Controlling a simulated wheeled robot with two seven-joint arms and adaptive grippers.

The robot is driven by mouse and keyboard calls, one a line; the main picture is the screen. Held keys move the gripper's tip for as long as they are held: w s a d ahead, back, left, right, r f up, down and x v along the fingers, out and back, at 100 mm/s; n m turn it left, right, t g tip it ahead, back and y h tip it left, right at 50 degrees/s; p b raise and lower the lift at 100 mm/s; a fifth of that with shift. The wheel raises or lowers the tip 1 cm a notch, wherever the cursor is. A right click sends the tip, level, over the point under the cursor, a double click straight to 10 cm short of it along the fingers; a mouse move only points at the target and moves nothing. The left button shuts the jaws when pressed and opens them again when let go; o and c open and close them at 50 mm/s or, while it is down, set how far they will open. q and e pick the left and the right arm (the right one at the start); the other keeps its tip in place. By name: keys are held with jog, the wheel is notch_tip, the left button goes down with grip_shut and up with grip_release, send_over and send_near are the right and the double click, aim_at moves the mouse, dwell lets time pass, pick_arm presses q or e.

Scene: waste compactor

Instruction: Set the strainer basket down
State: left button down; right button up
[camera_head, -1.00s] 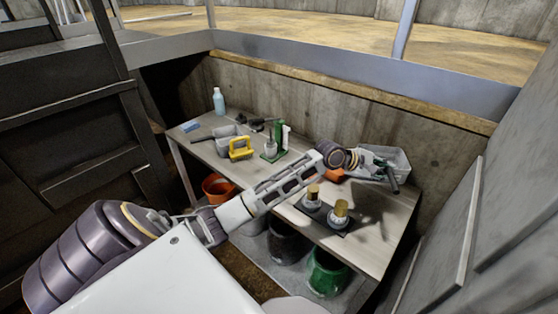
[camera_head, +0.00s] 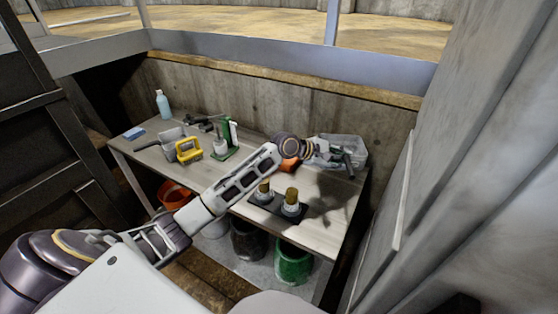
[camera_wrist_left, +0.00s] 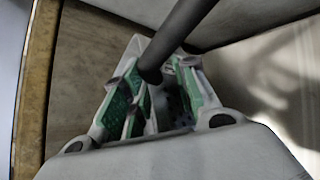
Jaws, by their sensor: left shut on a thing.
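The strainer basket (camera_head: 352,143) is a pale grey container at the far right end of the workbench (camera_head: 328,236), by the back wall. My left gripper (camera_head: 333,152) is at its near side, shut on its dark handle. In the left wrist view, the dark rod of the handle (camera_wrist_left: 184,30) runs between the green-padded fingers of my left gripper (camera_wrist_left: 152,85). A grey surface, perhaps the basket wall, fills the top right there. I cannot tell whether the basket touches the bench. My right gripper is not in view.
A black tray (camera_head: 262,206) with two brass-topped parts stands in front of the gripper. An orange item (camera_head: 290,164) lies under the wrist. Buckets stand below.

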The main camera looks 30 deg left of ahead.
pick_arm(q)
notch_tip(320, 180, down, 5)
jog(key=shift+r, duration=0.1)
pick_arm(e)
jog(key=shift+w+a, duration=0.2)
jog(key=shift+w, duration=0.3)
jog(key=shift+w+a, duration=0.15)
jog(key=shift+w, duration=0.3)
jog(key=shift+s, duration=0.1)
